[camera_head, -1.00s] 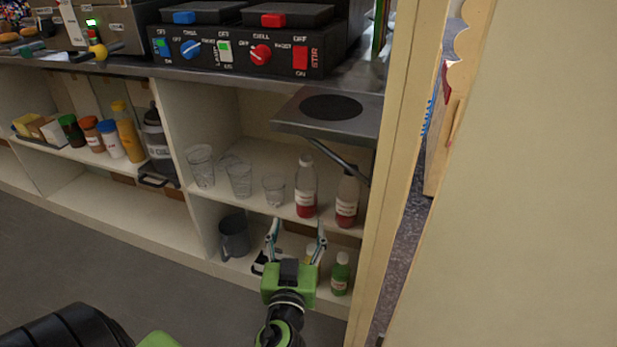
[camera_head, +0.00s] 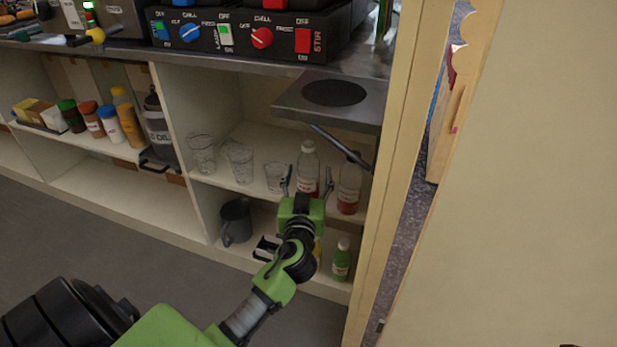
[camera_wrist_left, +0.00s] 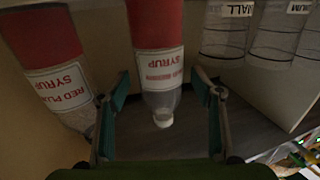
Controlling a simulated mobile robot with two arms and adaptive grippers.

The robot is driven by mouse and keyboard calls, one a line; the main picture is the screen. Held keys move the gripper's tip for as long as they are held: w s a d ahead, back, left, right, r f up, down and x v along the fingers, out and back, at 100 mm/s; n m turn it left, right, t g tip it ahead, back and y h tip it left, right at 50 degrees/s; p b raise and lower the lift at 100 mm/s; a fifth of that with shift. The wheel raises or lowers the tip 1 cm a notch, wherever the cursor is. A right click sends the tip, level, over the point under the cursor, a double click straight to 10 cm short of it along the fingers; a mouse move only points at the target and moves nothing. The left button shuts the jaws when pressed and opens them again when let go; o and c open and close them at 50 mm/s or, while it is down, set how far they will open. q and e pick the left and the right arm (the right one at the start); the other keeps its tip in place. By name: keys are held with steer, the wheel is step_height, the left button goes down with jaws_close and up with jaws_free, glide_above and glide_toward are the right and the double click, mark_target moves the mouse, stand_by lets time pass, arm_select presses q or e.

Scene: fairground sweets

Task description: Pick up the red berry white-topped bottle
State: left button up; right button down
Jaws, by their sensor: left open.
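The red berry bottle (camera_head: 307,168) stands upright on the upper shelf of the right compartment, with red syrup low inside and a white cap. In the left wrist view, which is upside down, the bottle (camera_wrist_left: 160,66) sits between the fingers, its cap (camera_wrist_left: 163,119) towards the bottom. The berry wording on its label is small and blurred. My left gripper (camera_head: 307,181) is open, one finger on either side of the bottle; I cannot tell whether they touch it. The gripper also shows in the left wrist view (camera_wrist_left: 162,82). My right gripper is not in view.
A similar bottle labelled red plum syrup (camera_head: 349,186) stands close on the right, also in the wrist view (camera_wrist_left: 52,60). Clear cups (camera_head: 240,163) stand to the left. A metal flap (camera_head: 292,101) overhangs the bottles. A green bottle (camera_head: 341,262) and grey mug (camera_head: 236,221) stand below.

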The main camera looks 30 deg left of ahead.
arm_select(q)
steer(key=shift+x, duration=0.9)
steer(key=c, duration=1.3)
